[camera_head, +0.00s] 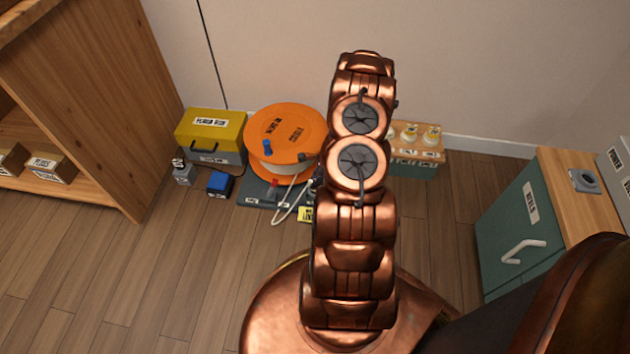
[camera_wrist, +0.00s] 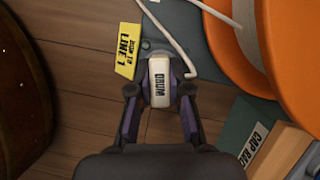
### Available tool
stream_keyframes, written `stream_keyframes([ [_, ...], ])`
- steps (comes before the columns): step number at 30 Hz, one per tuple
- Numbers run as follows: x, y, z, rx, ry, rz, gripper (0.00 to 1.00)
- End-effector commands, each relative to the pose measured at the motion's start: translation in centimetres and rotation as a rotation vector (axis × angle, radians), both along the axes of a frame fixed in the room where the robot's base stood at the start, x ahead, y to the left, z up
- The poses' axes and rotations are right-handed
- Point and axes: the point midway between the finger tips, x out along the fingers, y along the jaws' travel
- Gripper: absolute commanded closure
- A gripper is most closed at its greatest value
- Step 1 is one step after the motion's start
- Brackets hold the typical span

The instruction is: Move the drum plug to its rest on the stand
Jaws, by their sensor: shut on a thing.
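A yellow LINE 1 sign (camera_wrist: 127,50) stands left of the plug. In the head view my arm hides the gripper and plug.
Left of the drum are a yellow-lidded box (camera_head: 211,130), a blue block (camera_head: 219,183) and a small grey bottle (camera_head: 183,172). A wood-topped rack (camera_head: 414,165) with white bottles stands right. A green cabinet (camera_head: 525,225) is further right. The floor at front left is clear.

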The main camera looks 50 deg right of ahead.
Motion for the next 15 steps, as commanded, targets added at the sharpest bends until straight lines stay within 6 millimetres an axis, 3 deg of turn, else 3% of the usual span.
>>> stream_keyframes([
  [15,0.02,0.01,-0.33,0.0,0.0,0.0,1.0],
])
